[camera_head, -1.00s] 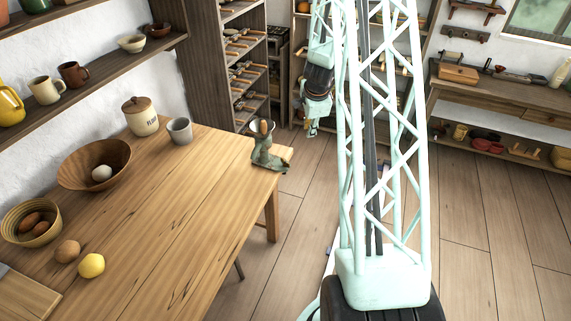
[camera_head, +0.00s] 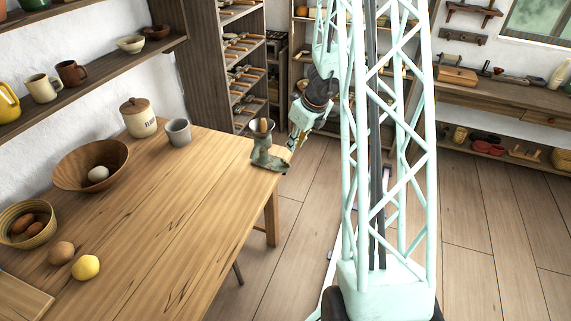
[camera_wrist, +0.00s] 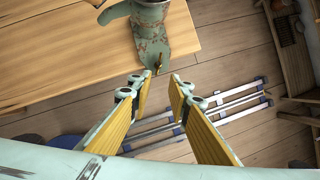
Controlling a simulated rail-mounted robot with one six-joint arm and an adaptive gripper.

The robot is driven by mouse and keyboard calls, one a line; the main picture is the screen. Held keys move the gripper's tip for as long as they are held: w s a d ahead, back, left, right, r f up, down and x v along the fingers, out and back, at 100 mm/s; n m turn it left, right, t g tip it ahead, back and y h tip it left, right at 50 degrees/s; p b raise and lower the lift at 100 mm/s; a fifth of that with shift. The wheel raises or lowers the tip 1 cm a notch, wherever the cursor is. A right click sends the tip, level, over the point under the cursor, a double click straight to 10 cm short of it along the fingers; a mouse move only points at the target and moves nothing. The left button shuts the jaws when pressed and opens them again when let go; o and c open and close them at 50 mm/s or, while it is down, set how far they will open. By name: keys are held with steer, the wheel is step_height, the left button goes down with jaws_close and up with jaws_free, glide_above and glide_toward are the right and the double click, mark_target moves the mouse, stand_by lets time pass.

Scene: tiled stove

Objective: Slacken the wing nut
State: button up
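A worn green metal grinder (camera_head: 266,153) with an open cup on top stands at the right corner of the wooden table (camera_head: 165,215). In the wrist view its body (camera_wrist: 152,30) reaches over the table edge. A small brass-coloured piece (camera_wrist: 158,63), apparently the wing nut, sits at the lower end of its base. I cannot make out the wing nut in the head view. My gripper (camera_wrist: 162,79) is open and empty, its yellow-padded fingers pointing at that end, a little short of it. In the head view my gripper (camera_head: 297,139) is just right of the grinder.
On the table are a lidded jar (camera_head: 138,118), a grey cup (camera_head: 178,132), a wooden bowl (camera_head: 75,170), a yellow fruit (camera_head: 86,267) and other items. Shelves (camera_head: 240,60) stand behind. The floor (camera_head: 490,220) right of the table is largely clear.

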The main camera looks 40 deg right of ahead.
mark_target(285, 162)
steer(key=shift+w+a+m, duration=0.15)
steer(key=shift+a+m, duration=0.2)
steer(key=shift+m, duration=0.25)
steer(key=shift+f, duration=0.1)
steer(key=shift+w+b+x, duration=0.1)
steer(key=shift+b+x, duration=1.3)
steer(key=shift+x, duration=1.95)
steer(key=shift+w+b+x, duration=0.15)
steer(key=shift+b+x, duration=1.2)
steer(key=shift+x, duration=2.05)
steer(key=shift+c, duration=0.7)
jaws_close()
